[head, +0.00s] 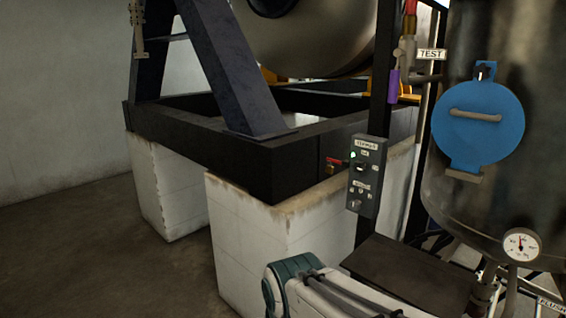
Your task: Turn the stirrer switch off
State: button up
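A grey control box (367,178) is fixed to a dark upright post, right of the picture's middle in the head view. Its top label is too small to read surely. A green lamp (352,154) glows near its upper left. A small dark switch (360,167) sits just below the lamp; its exact position is too small to tell. Further down are small labels and a light round fitting (354,204). I cannot tell for certain which control is the stirrer's. My gripper is not in view; only part of my arm shows at the bottom, below the box.
A steel tank with a blue round cover (478,122) and a pressure gauge (521,245) stands at right. A dark plate (415,275) lies below the box. A black frame (220,150) on white blocks (250,235) fills the middle. Open floor (90,260) is at left.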

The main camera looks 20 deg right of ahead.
aim_at(358, 167)
jog(key=u, duration=0.15)
jog(key=i, duration=0.6)
jog(key=z, duration=0.6)
jog(key=i, duration=0.6)
jog(key=z, duration=0.6)
